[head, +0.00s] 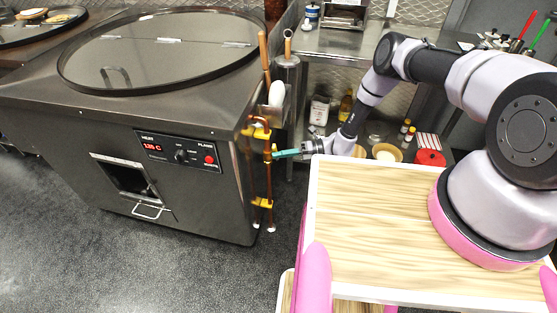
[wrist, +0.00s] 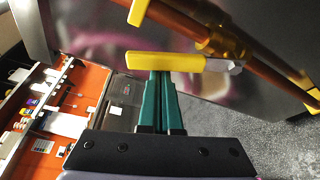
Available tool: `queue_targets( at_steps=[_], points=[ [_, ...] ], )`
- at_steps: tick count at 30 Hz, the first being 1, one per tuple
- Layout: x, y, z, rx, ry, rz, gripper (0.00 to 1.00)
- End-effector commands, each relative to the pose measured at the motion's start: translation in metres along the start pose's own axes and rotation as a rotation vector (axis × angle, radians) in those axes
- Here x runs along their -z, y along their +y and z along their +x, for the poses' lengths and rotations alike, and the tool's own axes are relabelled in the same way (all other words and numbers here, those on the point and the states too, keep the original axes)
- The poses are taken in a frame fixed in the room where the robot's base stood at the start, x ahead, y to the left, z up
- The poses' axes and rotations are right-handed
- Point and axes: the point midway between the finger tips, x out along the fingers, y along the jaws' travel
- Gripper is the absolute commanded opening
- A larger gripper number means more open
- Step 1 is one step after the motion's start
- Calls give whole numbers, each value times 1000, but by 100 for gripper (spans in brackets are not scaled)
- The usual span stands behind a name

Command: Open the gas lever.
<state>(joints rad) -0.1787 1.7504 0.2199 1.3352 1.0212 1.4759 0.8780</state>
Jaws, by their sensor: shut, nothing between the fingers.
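The gas lever is a yellow handle (wrist: 165,62) on the copper gas pipe (wrist: 260,65), lying across the picture in the wrist view. In that view it slants relative to the pipe. In the head view, the pipe (head: 269,180) stands upright at the tandoor's right front corner, with small yellow parts along it. My gripper (wrist: 160,74) has teal fingers, shut and empty. Their tips are at the lever's lower edge in the wrist view; I cannot tell whether they touch it. In the head view my gripper (head: 275,155) reaches the pipe from the right, partly hiding the lever there.
The steel tandoor (head: 200,125) with its control panel (head: 180,151) is left of the pipe. Wooden-handled tools (head: 264,55) stand above it. A wood-topped cart (head: 375,215) is in front right. A steel counter (head: 345,42) stands behind. Grey floor is clear at lower left.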

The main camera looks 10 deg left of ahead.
Motion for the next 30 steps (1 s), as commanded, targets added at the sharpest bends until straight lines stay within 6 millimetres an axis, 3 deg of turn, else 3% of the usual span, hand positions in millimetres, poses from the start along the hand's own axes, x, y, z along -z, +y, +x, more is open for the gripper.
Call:
queue_targets(
  at_steps=[15, 30],
  points=[
    [-26, 2, -9, 3, -3, -10, 0],
    [-31, 2, -10, 3, -4, -10, 0]
  ],
)
